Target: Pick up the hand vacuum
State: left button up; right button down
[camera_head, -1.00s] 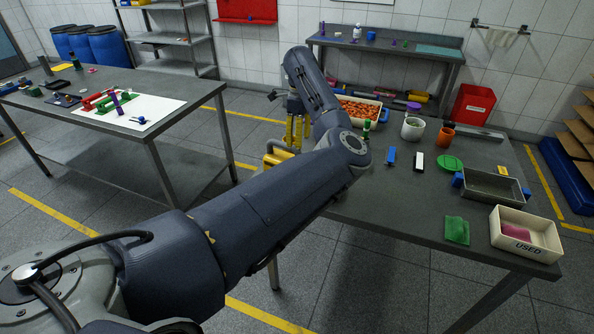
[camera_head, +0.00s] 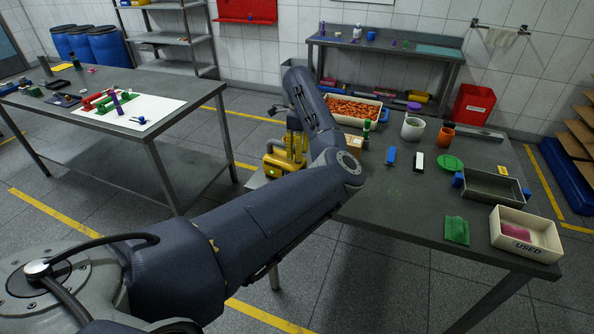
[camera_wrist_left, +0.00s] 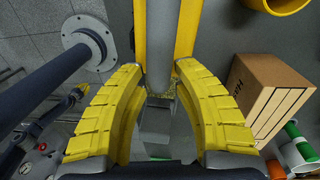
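The hand vacuum, a yellow body (camera_head: 276,166), stands at the left edge of the right-hand table in the head view, partly hidden by my left arm. My left gripper (camera_head: 293,148), with yellow fingers, points down directly over it. In the left wrist view, the fingers of my left gripper (camera_wrist_left: 160,68) are apart, one on either side of a grey bar (camera_wrist_left: 160,35) that looks like the vacuum's handle. I cannot tell whether the fingers touch it. My right gripper is not in view.
A cardboard box (camera_wrist_left: 262,95) stands close to the right of my left gripper. A bin of orange pieces (camera_head: 352,111) is behind it. Floor lies left of the table.

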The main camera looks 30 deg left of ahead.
pick_arm(q)
grip_shut()
jog(key=shift+r, duration=0.2)
notch_tip(320, 180, up, 20)
jog(key=shift+f, duration=0.15)
dwell(0.7)
jog(key=shift+c, duration=2)
grip_release()
grip_shut()
